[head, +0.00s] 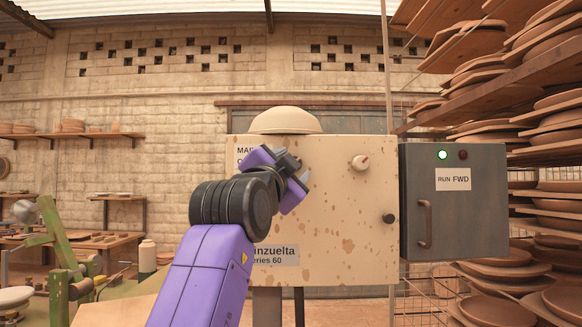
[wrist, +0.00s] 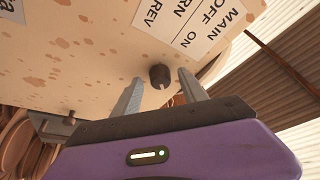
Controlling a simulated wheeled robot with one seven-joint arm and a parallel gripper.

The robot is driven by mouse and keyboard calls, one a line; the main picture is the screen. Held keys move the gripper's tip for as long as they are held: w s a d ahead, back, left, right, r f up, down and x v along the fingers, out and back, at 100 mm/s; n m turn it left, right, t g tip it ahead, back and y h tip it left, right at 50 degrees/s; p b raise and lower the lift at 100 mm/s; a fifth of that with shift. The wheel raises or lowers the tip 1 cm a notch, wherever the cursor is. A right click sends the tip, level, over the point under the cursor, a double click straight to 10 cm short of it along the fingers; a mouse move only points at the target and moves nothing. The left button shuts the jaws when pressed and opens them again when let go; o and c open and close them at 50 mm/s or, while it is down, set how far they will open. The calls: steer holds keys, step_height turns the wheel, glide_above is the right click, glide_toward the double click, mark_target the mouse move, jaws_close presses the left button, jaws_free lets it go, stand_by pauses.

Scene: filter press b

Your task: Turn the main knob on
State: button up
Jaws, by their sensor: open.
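The main knob (wrist: 160,77) is a small dark knob on the cream panel (head: 335,210), beside a white label (wrist: 195,25) reading MAIN, OFF, ON and REV. In the wrist view the knob shows between the tips of my open gripper (wrist: 159,84), with a gap on each side. I cannot tell its pointer direction or whether the fingers reach around it. In the head view my gripper (head: 299,172) is in front of the panel's upper left and hides the knob and part of the label.
A pale knob with a red mark (head: 360,162) and a black knob (head: 388,218) are on the panel's right side. A grey box (head: 460,210) has a lit green lamp (head: 442,154), a dark red lamp (head: 462,154) and a handle (head: 424,222).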

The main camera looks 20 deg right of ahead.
steer(key=b+v, duration=0.1)
steer(key=v, duration=0.6)
steer(key=shift+s+a, duration=0.15)
steer(key=shift+s, duration=0.1)
